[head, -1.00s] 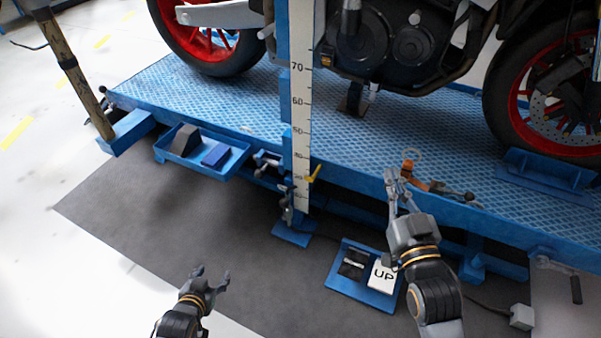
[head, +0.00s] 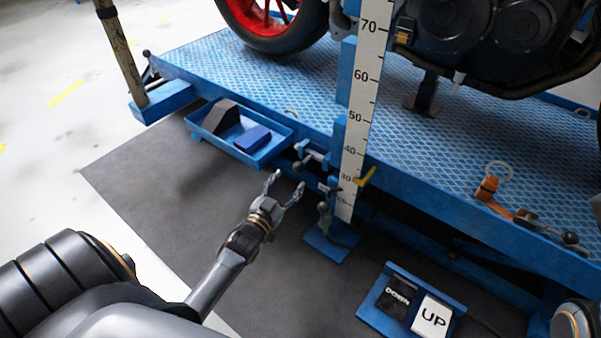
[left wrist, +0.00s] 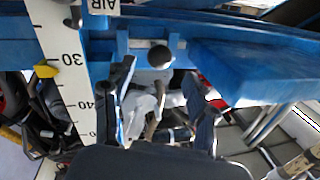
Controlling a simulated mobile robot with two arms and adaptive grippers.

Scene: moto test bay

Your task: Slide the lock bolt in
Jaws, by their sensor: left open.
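The lock bolt (head: 315,154) looks like a short silver rod in blue brackets on the lift's front edge, just left of the ruler post. Its dark ball knob (head: 297,166) hangs at the left. In the left wrist view the knob (left wrist: 159,57) is near the centre, below the grey rod (left wrist: 146,43). My left gripper (head: 287,182) is open and empty, fingers pointing up at the knob, just below and in front of it. In the left wrist view its two fingers (left wrist: 160,88) stand either side of the knob, apart from it. My right gripper is out of view.
The ruler post (head: 359,110) with a yellow pointer (head: 366,177) stands close right of my left gripper. A blue tray (head: 268,151) with dark blocks sticks out to the left. A DOWN/UP pedal (head: 372,318) lies on the floor mat. The motorcycle stands on the blue platform (head: 290,80).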

